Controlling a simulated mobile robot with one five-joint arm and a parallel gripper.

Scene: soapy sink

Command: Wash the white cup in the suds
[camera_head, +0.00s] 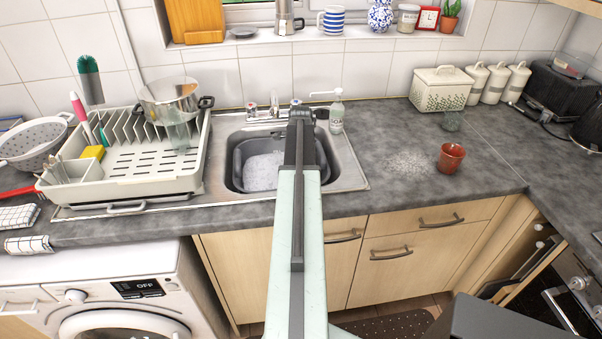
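White suds (262,172) lie in a dark grey basin (236,160) inside the steel sink (345,165). My arm reaches over the right part of the basin and hides some of it. My gripper (297,108) is at the far end of the arm, near the back of the sink; its fingers are too small and hidden to tell if they are open or shut. I cannot make out a plain white cup. A reddish-brown cup (452,158) stands upright on the counter to the right.
A dish rack (150,185) with a steel pot (170,100) stands left of the sink. A soap bottle (337,117) and tap (274,104) are behind it. A clear glass (453,120) and a pale speckled patch (411,163) are on the right counter. The front right counter is mostly clear.

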